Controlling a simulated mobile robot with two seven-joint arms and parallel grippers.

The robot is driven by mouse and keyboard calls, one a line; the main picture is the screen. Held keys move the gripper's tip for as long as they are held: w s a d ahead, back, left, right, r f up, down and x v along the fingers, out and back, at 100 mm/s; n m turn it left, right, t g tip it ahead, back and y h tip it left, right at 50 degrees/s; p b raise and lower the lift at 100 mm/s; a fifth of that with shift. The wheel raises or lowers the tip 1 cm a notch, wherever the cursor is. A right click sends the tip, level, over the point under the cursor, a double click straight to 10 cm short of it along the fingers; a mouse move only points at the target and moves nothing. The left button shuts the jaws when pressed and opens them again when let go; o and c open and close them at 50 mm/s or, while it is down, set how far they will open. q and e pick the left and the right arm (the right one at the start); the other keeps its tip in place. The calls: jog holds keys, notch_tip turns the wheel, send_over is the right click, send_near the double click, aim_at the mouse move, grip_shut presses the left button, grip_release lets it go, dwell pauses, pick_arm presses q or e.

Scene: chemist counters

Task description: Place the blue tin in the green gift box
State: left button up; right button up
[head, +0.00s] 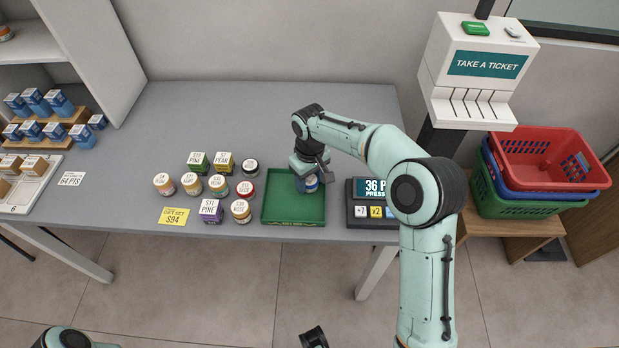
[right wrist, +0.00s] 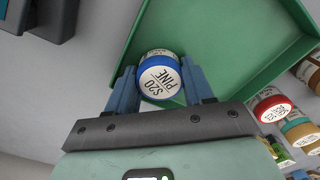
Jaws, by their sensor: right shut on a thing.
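The blue tin (head: 308,184) has a white lid label, which reads "S20 PINE" in the right wrist view (right wrist: 159,76). The green gift box (head: 273,207) is a shallow open tray on the counter, and its green floor also shows in the right wrist view (right wrist: 215,40). My right gripper (head: 312,174) is over the box's upper right part, shut on the blue tin, with one finger on each side of it. The tin is within the box's outline; whether it touches the floor is hard to tell. My left gripper is not in view; only part of my left arm shows at the bottom.
Several labelled jars and small boxes (head: 211,211) stand left of the green box on the grey counter (head: 270,110). A yellow price card (head: 173,217) lies near the front edge. A points display (head: 373,200) stands close at the right. The counter behind is clear.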

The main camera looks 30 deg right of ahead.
aim_at(310, 179)
jog(key=o, duration=0.8)
jog(key=shift+f, duration=0.1)
jog(key=shift+c, duration=0.2)
notch_tip(310, 179, up, 12)
jog(key=p, duration=0.2)
jog(key=shift+r, duration=0.2)
